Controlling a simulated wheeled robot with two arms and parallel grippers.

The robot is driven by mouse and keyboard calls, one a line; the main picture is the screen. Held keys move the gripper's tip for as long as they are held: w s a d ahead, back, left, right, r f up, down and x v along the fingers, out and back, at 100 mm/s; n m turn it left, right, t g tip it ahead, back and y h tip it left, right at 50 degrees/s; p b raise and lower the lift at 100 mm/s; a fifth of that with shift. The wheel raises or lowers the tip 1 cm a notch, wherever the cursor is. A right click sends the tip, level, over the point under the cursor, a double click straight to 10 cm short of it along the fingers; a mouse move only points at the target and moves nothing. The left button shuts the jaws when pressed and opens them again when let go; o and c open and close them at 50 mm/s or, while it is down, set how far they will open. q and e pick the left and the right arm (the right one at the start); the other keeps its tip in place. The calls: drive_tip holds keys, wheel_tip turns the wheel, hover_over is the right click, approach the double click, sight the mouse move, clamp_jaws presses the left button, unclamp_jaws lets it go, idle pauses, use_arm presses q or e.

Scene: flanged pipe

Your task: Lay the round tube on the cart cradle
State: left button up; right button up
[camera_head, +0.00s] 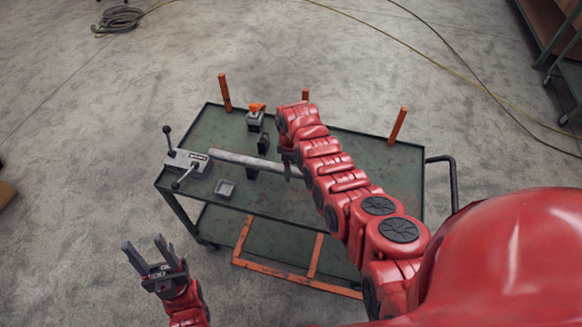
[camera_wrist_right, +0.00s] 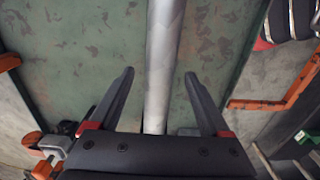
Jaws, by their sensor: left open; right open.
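The grey round tube (camera_head: 235,160) lies across the green cart (camera_head: 340,140), its left end by a grey clamp block with levers (camera_head: 187,162). My left gripper (camera_head: 146,248) is open and empty, off the cart's near left side.
Orange posts (camera_head: 225,92) stand at the cart's edges. An orange frame (camera_head: 290,280) is low on the near side. Cables (camera_head: 120,18) lie on the open floor.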

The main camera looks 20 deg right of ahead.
drive_tip(key=shift+w+r, duration=0.15)
drive_tip(key=shift+r, duration=0.6)
wheel_tip(320, 180, up, 6)
drive_tip(key=shift+f+b, duration=0.2)
drive_tip(key=shift+b, duration=0.9)
wheel_tip(320, 180, up, 10)
drive_tip(key=p, duration=0.5)
